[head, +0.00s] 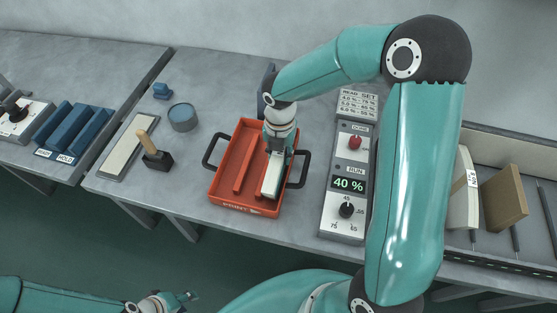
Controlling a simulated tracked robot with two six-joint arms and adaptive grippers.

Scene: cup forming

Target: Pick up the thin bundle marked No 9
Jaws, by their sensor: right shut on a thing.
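My right gripper (275,152) points down into the red tray (213,195) and is shut on a pale thin bundle (272,178). The bundle lies lengthwise in the tray's right compartment or just above it; I cannot tell which. No number is readable on it.
The control box (343,205) showing 40 % stands right of the tray. A stamp with a wooden handle (157,158), a pale pad (130,147), a round blue-grey tin (183,117) and blue blocks (75,130) are to the left.

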